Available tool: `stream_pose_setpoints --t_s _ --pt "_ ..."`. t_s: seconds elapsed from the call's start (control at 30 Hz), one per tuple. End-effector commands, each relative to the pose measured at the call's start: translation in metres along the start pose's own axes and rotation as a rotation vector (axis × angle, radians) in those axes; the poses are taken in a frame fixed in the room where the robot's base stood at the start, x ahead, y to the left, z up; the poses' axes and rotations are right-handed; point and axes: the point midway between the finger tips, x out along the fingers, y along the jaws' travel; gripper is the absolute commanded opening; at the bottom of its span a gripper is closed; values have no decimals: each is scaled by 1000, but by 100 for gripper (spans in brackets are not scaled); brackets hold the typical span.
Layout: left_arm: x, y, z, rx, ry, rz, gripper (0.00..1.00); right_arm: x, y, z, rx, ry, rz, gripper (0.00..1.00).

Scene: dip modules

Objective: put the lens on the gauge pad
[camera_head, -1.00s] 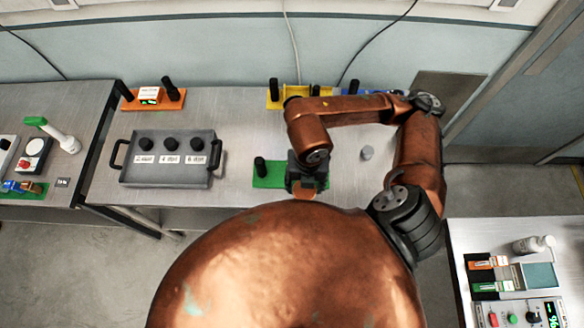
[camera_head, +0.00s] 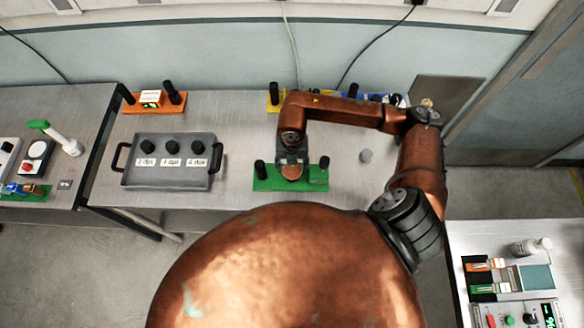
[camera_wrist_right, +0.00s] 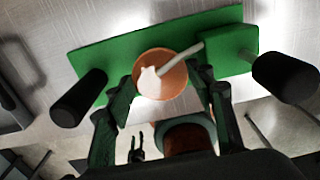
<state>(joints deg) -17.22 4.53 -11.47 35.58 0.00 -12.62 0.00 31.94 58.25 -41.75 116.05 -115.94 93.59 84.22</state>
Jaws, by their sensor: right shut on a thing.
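My right gripper (camera_head: 291,165) is shut on a round copper-coloured disc (camera_wrist_right: 160,78), which I take to be the lens. The disc also shows in the head view (camera_head: 291,171). A pale stalk-like shape crosses its face toward the upper right. The disc is over the green plate (camera_head: 265,184), between its two black posts; I cannot tell if it touches. A raised green block (camera_wrist_right: 228,48) stands at one end of the plate. No pad is clearly marked as the gauge pad. My left gripper is not in view.
A grey tray (camera_head: 139,184) with labelled black knobs stands left on the bench. An orange fixture (camera_head: 168,108) with a small display and a yellow fixture (camera_head: 273,106) stand at the back. Side benches hold other devices.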

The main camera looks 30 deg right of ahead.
Motion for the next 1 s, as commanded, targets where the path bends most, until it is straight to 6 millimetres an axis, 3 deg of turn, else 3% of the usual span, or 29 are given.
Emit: stream_pose_setpoints --t_s 0.13,0.47,0.5,0.6,1.0 --pt "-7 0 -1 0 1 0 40 15 0 0 1 1 0 33" --pt "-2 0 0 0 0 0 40 20 0 0 1 0 0 33" --pt "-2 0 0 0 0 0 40 20 0 0 1 0 0 50" --pt "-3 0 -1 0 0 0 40 19 0 0 1 -1 0 57" --pt "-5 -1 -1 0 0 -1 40 10 0 1 0 -2 1 57"
